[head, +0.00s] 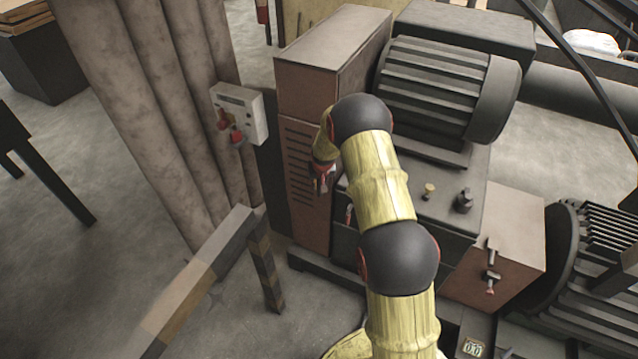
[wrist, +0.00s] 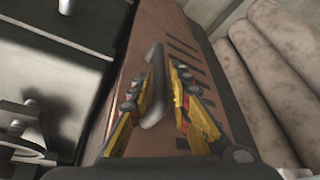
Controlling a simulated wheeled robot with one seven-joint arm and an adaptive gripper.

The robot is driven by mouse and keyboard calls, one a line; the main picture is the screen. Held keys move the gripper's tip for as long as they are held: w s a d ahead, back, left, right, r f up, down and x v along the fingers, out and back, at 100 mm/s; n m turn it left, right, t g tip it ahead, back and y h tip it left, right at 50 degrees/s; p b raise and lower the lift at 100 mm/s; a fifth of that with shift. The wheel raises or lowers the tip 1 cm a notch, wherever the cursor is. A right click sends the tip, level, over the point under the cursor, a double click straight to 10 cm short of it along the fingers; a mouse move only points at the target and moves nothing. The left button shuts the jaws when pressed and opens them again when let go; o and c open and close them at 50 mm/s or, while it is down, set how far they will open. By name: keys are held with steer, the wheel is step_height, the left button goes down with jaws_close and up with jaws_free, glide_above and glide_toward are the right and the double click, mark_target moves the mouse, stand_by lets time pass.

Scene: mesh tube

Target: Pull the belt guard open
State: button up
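The belt guard (head: 303,200) appears as a tall brown slotted panel at the machine's left end, below a brown box. It also fills the middle of the wrist view (wrist: 200,45), with dark slots on its right side. A dark bar handle (wrist: 154,70) stands on it. My gripper (head: 322,180) is at the guard's face, partly hidden by my arm in the head view. In the wrist view, its yellow fingers (wrist: 157,82) lie on either side of the handle. A narrow gap shows on the handle's right; contact on the left is unclear.
A ribbed motor (head: 435,90) sits on the machine behind my arm. A striped barrier rail (head: 195,280) stands front left of the guard. Tall brown columns (head: 150,110) and a grey control box (head: 240,112) are at left. Bare floor (head: 80,270) lies further left.

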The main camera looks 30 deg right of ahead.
steer(key=shift+c, duration=0.5)
steer(key=c, duration=0.4)
